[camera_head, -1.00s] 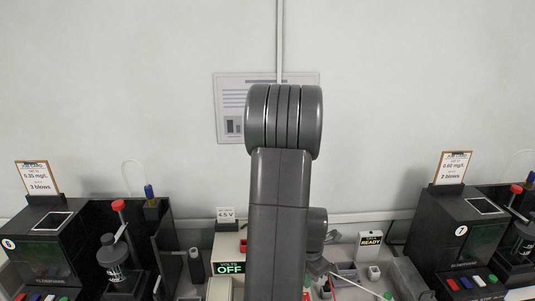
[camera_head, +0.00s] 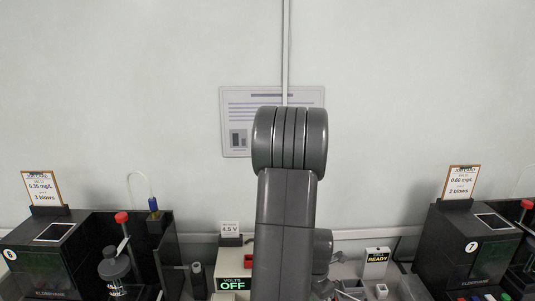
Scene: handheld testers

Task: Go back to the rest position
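My own grey arm rises in the middle of the head view, with its rounded joint at the top. It hides the middle of the bench behind it. My gripper is not in view; only a small part of the wrist side shows low, right of the arm. No held object can be seen.
A black tester marked 6 (camera_head: 40,262) stands at the left, and one marked 7 (camera_head: 465,250) at the right. A box with a display reading OFF (camera_head: 233,284) is left of my arm. A READY sign (camera_head: 376,257) stands right of it.

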